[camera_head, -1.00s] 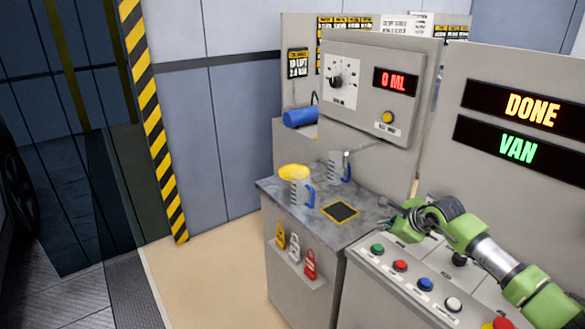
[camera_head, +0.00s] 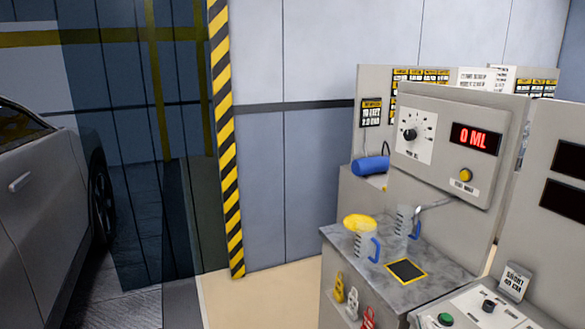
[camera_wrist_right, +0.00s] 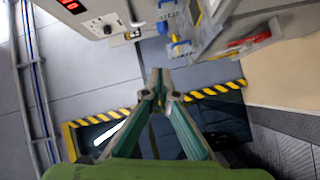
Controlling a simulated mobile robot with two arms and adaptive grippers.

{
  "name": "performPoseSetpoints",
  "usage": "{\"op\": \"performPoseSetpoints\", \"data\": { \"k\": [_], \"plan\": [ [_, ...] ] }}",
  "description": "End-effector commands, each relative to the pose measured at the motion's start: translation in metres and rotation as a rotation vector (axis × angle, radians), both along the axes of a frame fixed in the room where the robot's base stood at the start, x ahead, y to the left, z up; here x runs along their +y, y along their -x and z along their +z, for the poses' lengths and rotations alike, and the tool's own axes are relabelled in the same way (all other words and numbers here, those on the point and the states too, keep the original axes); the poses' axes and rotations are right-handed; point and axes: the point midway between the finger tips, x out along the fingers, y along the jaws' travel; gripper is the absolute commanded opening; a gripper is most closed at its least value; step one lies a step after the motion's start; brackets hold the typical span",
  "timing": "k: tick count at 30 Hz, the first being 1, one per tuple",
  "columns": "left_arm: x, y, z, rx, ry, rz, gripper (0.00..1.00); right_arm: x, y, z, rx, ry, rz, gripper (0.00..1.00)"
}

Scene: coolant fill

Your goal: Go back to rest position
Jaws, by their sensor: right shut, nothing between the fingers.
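My right gripper (camera_wrist_right: 158,82) shows in the right wrist view, with its two fingers together at the tips and nothing between them. It is raised clear of the counter and the coolant machine, over the striped floor area. My right arm does not show in the head view, and my left gripper is in neither view. In the head view, the coolant machine (camera_head: 478,107) reads "0 ML". A clear jug with yellow on top and a blue handle (camera_head: 361,240) stands on the grey counter (camera_head: 450,277). A second jug (camera_head: 405,221) stands behind it beneath the spout.
A silver car (camera_head: 45,215) stands at the left. A yellow-black striped post (camera_head: 226,150) rises between it and the counter. A blue cylinder (camera_head: 371,165) lies beside the machine. Padlocks (camera_head: 352,303) hang on the counter front. A button panel (camera_head: 470,308) is at lower right.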

Motion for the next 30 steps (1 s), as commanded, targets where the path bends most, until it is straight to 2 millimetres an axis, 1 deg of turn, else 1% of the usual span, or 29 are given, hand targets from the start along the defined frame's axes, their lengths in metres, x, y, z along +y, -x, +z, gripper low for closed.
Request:
{"op": "performPoseSetpoints", "data": {
  "k": [1, 2, 3, 5, 6, 8, 9, 12, 14, 15, 20, 21, 24, 26, 29, 30],
  "plan": [
    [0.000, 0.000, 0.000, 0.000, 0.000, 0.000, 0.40, -0.005, 0.025, -0.030, 0.091, -0.150, -0.070, 0.00],
    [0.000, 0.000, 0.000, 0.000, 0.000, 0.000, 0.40, -0.007, 0.040, -0.047, 0.147, -0.235, -0.113, 0.00],
    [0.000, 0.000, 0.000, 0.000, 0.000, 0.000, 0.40, -0.007, 0.061, -0.069, 0.223, -0.341, -0.168, 0.00],
    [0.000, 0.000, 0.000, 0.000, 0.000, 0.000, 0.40, -0.002, 0.093, -0.097, 0.332, -0.478, -0.239, 0.00],
    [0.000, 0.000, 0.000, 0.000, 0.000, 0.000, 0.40, 0.002, 0.113, -0.113, 0.400, -0.556, -0.281, 0.00],
    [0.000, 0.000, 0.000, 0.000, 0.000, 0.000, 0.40, 0.011, 0.141, -0.131, 0.489, -0.649, -0.332, 0.00],
    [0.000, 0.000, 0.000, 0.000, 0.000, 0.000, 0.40, 0.018, 0.159, -0.141, 0.545, -0.706, -0.362, 0.00],
    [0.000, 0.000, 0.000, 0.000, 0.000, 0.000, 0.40, 0.035, 0.197, -0.158, 0.667, -0.815, -0.423, 0.00],
    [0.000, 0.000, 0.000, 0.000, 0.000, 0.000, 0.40, 0.045, 0.219, -0.165, 0.733, -0.870, -0.453, 0.00],
    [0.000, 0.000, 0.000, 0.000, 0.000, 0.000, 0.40, 0.052, 0.233, -0.169, 0.777, -0.903, -0.474, 0.00],
    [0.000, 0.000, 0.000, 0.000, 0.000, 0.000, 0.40, 0.079, 0.287, -0.176, 0.943, -1.020, -0.539, 0.00],
    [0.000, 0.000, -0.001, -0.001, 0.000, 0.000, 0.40, 0.078, 0.282, -0.188, 0.945, -1.015, -0.542, 0.00],
    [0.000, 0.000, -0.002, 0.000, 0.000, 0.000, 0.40, 0.078, 0.275, -0.213, 0.950, -1.007, -0.545, 0.00],
    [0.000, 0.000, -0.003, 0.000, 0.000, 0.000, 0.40, 0.079, 0.273, -0.229, 0.954, -1.005, -0.548, 0.00],
    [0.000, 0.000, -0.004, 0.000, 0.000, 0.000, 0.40, 0.079, 0.269, -0.257, 0.964, -1.000, -0.552, 0.00],
    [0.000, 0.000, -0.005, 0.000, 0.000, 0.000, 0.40, 0.080, 0.269, -0.270, 0.969, -0.998, -0.554, 0.00]
  ]
}}
